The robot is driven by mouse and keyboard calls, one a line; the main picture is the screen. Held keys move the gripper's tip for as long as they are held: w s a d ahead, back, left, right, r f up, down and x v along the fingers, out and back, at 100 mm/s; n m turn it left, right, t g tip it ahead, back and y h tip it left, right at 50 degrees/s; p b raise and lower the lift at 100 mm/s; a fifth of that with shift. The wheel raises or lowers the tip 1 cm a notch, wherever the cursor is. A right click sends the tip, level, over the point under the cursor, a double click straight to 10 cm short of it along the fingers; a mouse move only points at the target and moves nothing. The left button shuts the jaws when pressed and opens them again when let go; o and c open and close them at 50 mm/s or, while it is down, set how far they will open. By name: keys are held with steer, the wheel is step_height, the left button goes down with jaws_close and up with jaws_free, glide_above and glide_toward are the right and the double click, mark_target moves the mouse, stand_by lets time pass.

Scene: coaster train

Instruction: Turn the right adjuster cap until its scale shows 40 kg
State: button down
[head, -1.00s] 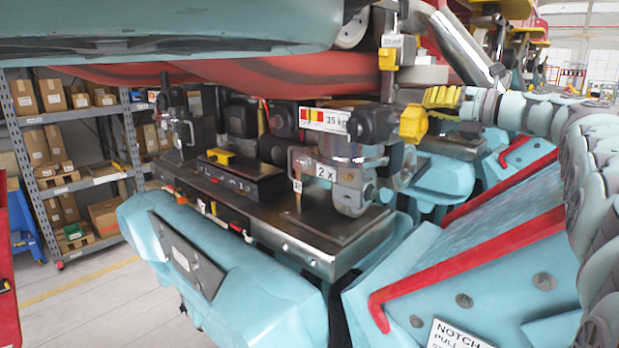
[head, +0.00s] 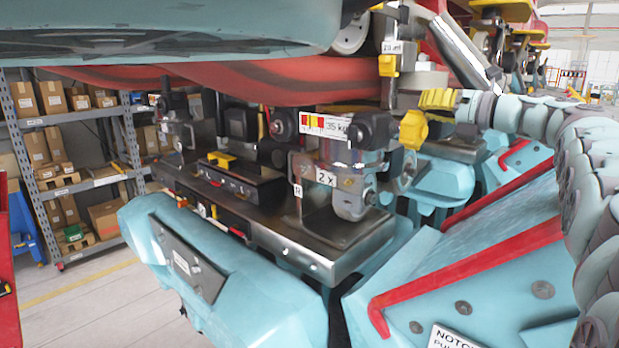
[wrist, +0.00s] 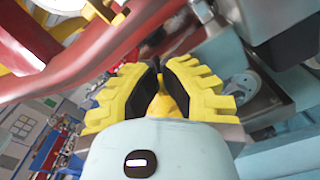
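The right adjuster cap (head: 413,130) is a yellow knob on the right end of a dark adjuster block (head: 374,131). Its white scale plate (head: 324,124), with red and yellow patches, sits left of it and seems to read 35 kg, though the digits are blurred. My gripper (head: 424,99) has ridged yellow fingers, just above and right of the cap. In the wrist view my gripper (wrist: 160,72) has its dark pads apart, with a gap narrowing toward the tips. A yellow shape (wrist: 165,105) shows between them; I cannot tell whether they touch it.
Another yellow part (head: 388,65) hangs above. Turquoise seats with red bars (head: 470,265) fill the lower right. A red-striped beam (head: 250,80) runs overhead. Shelves with boxes (head: 65,150) stand left.

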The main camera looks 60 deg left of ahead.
steer(key=shift+r+p, duration=0.15)
steer(key=shift+p, duration=0.55)
steer(key=b+v, duration=0.5)
steer(key=v, duration=0.1)
steer(key=shift+b, duration=0.35)
